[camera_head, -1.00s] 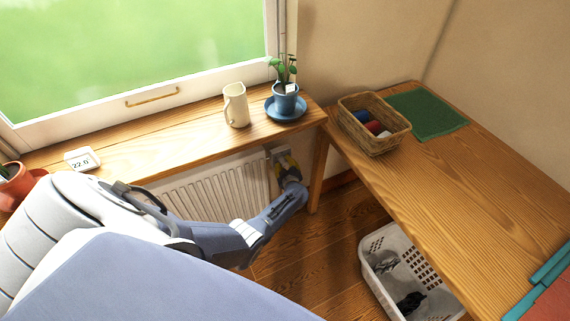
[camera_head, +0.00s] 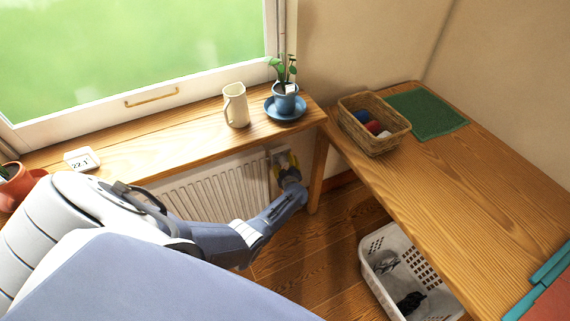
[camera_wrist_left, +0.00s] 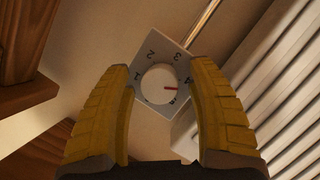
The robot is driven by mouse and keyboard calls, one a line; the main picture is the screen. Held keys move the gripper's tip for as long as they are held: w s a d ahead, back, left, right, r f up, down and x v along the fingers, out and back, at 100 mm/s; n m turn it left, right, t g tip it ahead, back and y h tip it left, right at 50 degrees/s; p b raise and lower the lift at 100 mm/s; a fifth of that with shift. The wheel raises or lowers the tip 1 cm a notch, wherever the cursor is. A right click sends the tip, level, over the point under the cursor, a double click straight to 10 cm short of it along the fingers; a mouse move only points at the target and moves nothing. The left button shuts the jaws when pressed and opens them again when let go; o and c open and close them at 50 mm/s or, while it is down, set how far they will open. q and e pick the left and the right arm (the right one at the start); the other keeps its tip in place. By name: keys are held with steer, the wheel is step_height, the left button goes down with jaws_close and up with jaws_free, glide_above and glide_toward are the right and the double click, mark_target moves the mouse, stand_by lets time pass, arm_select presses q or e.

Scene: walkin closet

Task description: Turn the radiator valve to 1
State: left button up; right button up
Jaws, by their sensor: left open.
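The radiator valve (camera_wrist_left: 158,83) is a round white dial on a grey square plate marked with 1, 2, 3, 4 and a further mark I cannot read clearly. Its red pointer faces right in the left wrist view, just past the 4 and towards that further mark. My left gripper (camera_wrist_left: 163,95) is open, with one yellow finger on each side of the dial. I cannot tell whether they touch it. In the head view the left gripper (camera_head: 285,167) is at the radiator's right end, below the sill, hiding most of the dial. My right gripper is not in view.
A wooden table (camera_head: 440,170) with a wicker basket (camera_head: 373,137) is at right, above a white laundry basket (camera_head: 375,243).

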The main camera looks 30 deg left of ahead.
arm_select(q)
steer(key=shift+d, duration=0.1)
steer(key=shift+s+d+r, duration=0.1)
steer(key=shift+s+d, duration=0.3)
steer(key=v, duration=1)
steer(key=shift+s+d, duration=0.15)
steer(key=shift+s, duration=0.2)
steer(key=shift+r, duration=0.15)
